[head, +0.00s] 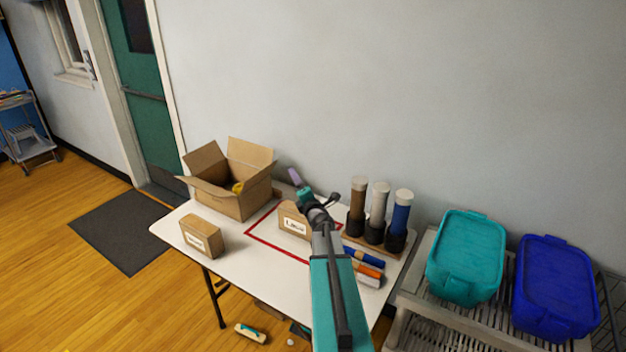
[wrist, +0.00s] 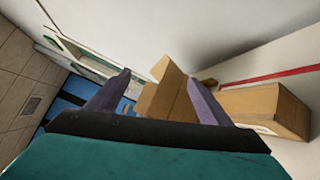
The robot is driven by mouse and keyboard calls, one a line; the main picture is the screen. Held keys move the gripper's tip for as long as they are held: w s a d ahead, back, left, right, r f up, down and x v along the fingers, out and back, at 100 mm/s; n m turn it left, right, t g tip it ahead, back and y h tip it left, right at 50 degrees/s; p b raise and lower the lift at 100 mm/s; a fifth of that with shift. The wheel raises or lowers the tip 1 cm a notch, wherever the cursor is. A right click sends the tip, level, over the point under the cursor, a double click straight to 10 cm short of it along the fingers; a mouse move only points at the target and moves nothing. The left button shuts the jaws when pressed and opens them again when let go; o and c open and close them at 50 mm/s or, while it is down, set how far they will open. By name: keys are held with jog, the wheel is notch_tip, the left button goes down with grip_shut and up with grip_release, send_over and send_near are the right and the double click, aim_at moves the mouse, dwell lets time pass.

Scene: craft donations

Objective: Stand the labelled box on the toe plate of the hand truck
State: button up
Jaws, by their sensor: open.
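A small brown box with a white label (head: 296,224) stands on the white table, at the red tape outline. My arm partly covers it, and its label is too small to read surely. It also shows at the right of the wrist view (wrist: 262,108), outside my jaws. A second small labelled box (head: 202,236) stands at the table's left front. My gripper (head: 294,177) is behind the first box, near the wall. In the wrist view its purple fingers (wrist: 160,80) are apart with nothing gripped. I see no hand truck or toe plate in either view.
An open carton (head: 236,206) with something yellow inside stands at the back left of the table (head: 215,264). Several capped tubes (head: 374,226) and coloured rolls (head: 366,264) are on the right. Teal (head: 466,262) and blue (head: 556,290) bins sit on a rack. Loose items lie below.

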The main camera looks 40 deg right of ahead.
jog(key=s+a+f+m+g+y, duration=0.1)
jog(key=a+f+m+g, duration=0.2)
jog(key=a+f, duration=0.4)
jog(key=s+a+f+m+g+y, duration=0.1)
jog(key=a+f+m+g, duration=0.2)
jog(key=a, duration=1)
jog(key=s+a+f+m+g+y, duration=0.1)
jog(key=a+f+m+g, duration=0.3)
jog(key=a+f+m, duration=0.4)
jog(key=shift+s+a+f, duration=0.1)
jog(key=shift+a+f, duration=0.5)
jog(key=shift+f, duration=0.15)
jog(key=shift+a+f, duration=0.55)
jog(key=shift+f, duration=0.2)
jog(key=s+a+f+m+g+y+b, duration=0.35)
jog(key=s+a+f+g+b, duration=0.4)
jog(key=s+a+f, duration=1.15)
jog(key=s+a+f+g+b, duration=0.1)
jog(key=s+f+g+b, duration=0.1)
jog(key=s+f+b, duration=0.5)
jog(key=s+a+f+g+y+b, duration=0.1)
jog(key=s+f+g+b, duration=0.1)
jog(key=s+f+b, duration=0.5)
jog(key=x, duration=1.3)
jog(key=shift+a, duration=0.3)
jog(key=shift+s, duration=0.15)
